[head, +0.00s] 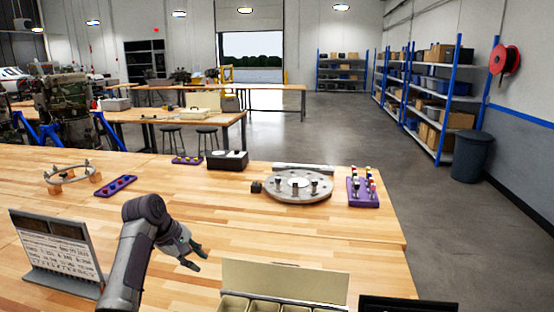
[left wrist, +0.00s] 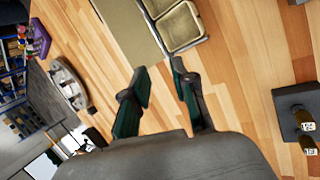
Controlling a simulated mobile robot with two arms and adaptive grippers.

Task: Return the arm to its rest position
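My left arm (head: 137,250) comes in from the bottom left of the head view and bends over the table. My left gripper (head: 200,258) is above the bare tabletop, left of the open case. In the left wrist view the two fingers of my left gripper (left wrist: 160,88) stand apart with nothing between them. My right gripper does not show in either view.
The wooden table (head: 330,230) holds a round metal disc (head: 298,188), a purple block with pegs (head: 362,192), a black box (head: 227,160), an upright sign (head: 60,250), a ring on blocks (head: 70,174) and an open compartment case (head: 285,280). The table's centre is clear.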

